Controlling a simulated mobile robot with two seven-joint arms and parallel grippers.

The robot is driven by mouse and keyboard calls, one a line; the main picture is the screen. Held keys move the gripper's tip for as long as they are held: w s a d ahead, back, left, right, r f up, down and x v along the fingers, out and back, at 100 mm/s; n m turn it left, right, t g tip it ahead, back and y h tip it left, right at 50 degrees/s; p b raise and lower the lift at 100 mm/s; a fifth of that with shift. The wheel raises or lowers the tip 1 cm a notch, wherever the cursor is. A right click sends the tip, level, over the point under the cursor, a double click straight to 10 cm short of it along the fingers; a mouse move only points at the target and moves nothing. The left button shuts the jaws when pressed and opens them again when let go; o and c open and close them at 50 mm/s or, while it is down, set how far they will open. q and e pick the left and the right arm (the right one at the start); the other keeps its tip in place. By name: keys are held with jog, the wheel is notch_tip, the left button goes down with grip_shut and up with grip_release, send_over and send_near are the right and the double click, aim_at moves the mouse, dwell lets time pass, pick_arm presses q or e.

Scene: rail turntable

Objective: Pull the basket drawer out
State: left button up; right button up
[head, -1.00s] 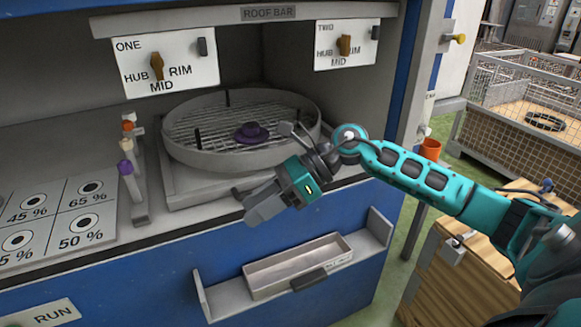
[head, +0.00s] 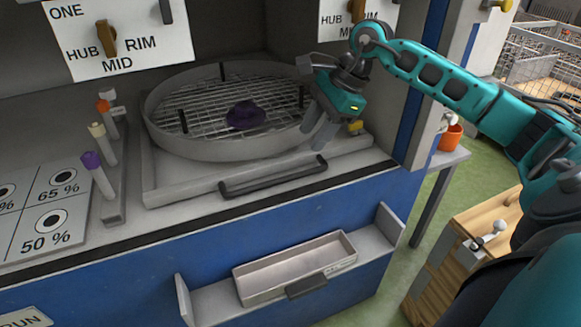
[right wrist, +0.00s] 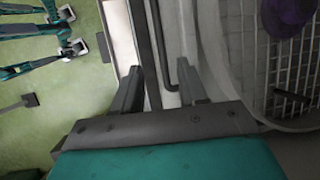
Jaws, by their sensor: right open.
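The basket drawer is a grey sliding tray (head: 205,183) carrying a round wire-floored basket (head: 175,139), with a dark bar handle (head: 272,178) along its front edge. A dark purple object (head: 246,115) lies on the basket's mesh. My right gripper (head: 316,136) is open and empty, pointing down by the basket's right front rim, close above the handle's right end. In the right wrist view its fingers (right wrist: 160,78) stand apart, with the dark handle (right wrist: 168,62) showing between them. I cannot tell whether they touch it. My left gripper is out of view.
A shallow metal tray (head: 245,284) sits on a ledge below the drawer. A rack with coloured-top pegs (head: 113,205) stands left of the basket. Marked signs (head: 120,40) hang above. An orange cup (head: 450,138) and wooden box (head: 455,235) are at right.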

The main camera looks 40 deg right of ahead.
aim_at(287, 176)
jog(key=x, duration=1.1)
jog(key=shift+a+f+b, duration=0.2)
jog(key=shift+f+b, duration=0.05)
jog(key=shift+b, duration=0.05)
grip_shut()
